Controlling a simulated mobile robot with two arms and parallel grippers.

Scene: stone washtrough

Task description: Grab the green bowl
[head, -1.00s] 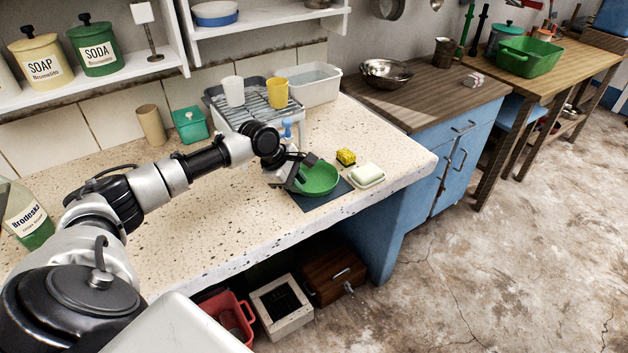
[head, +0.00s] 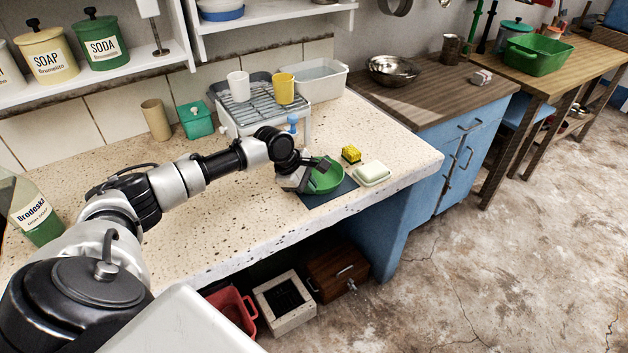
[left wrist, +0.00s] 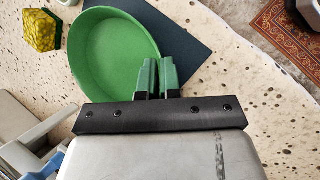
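The green bowl (head: 328,176) is at the front of the speckled stone counter, over a dark mat (head: 343,191). It looks slightly tilted in the head view. My left gripper (head: 308,180) is at the bowl's near left side. In the left wrist view, the bowl (left wrist: 112,50) fills the upper left and the mat (left wrist: 190,45) shows beside it. The left gripper's fingers (left wrist: 157,78) are close together at the rim, one inside the bowl and one outside, shut on its wall. I cannot tell whether the bowl is clear of the mat. My right gripper is not in view.
A yellow sponge (head: 351,153) and a pale soap dish (head: 373,173) are close to the bowl's right.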

